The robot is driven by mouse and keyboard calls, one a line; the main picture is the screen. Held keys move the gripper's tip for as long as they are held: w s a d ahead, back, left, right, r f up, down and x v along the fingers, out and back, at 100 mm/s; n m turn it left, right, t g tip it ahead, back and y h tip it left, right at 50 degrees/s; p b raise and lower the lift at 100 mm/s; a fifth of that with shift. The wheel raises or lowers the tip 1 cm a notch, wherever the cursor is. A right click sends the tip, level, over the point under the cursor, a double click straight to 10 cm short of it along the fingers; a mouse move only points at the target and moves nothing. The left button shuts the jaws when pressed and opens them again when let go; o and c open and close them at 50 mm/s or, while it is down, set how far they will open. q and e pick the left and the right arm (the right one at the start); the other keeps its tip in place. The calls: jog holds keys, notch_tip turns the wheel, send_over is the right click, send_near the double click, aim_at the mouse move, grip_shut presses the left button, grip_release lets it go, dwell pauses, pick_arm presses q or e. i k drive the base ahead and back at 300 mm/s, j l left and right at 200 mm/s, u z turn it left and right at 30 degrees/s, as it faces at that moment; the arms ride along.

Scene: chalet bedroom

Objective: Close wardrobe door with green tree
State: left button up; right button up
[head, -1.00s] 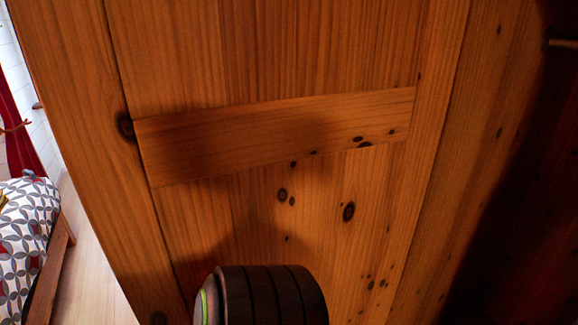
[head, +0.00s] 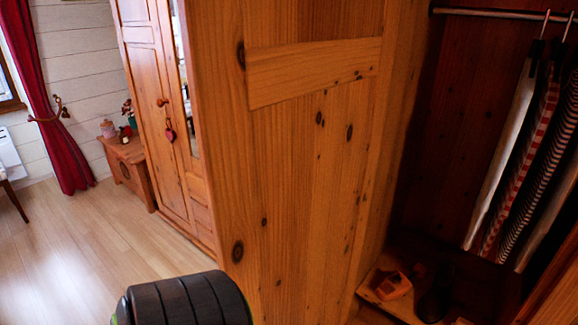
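A wooden wardrobe door (head: 300,200) stands open close in front of me, filling the middle of the head view. It shows a knotty pine face with a slanted crosspiece (head: 315,72). Its right side meets the open wardrobe interior (head: 430,130). No green tree shows on the visible face; the other face is hidden. A dark ribbed part of my own arm (head: 185,300) shows at the bottom, in front of the door's lower left. Neither gripper is in view.
Inside the wardrobe hang striped and plain clothes (head: 525,150) under a rail (head: 490,13); an orange object (head: 393,286) lies at its bottom. A closed cabinet (head: 165,110) with a red heart (head: 170,131) stands left. Wood floor (head: 80,250) is clear at left.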

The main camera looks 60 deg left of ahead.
aim_at(288, 99)
jog(key=k+j, duration=0.1)
jog(key=j, duration=0.45)
jog(key=k+j+u, duration=0.15)
jog(key=j, duration=0.9)
jog(key=k+j+u, duration=0.1)
jog(key=j, duration=0.45)
jog(key=k, duration=0.45)
